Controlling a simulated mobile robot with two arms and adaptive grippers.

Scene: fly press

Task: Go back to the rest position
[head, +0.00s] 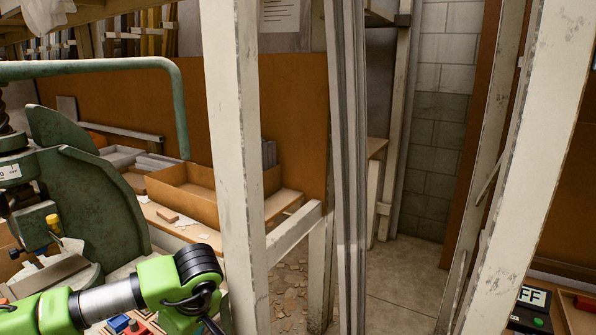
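The dark green fly press (85,185) stands at the left, cut off by the picture edge. Its bent handle bar (183,110) reaches over to the right and hangs down. My green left arm comes in from the lower left, in front of the press base, and ends at a black-capped joint near the bottom edge. Neither of my grippers shows, and my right arm is out of view.
A white wooden post (235,170) stands just right of my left arm, with a slanted white beam (530,170) farther right. An open cardboard box (185,190) lies on the bench behind. Bare floor (405,280) shows between the posts.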

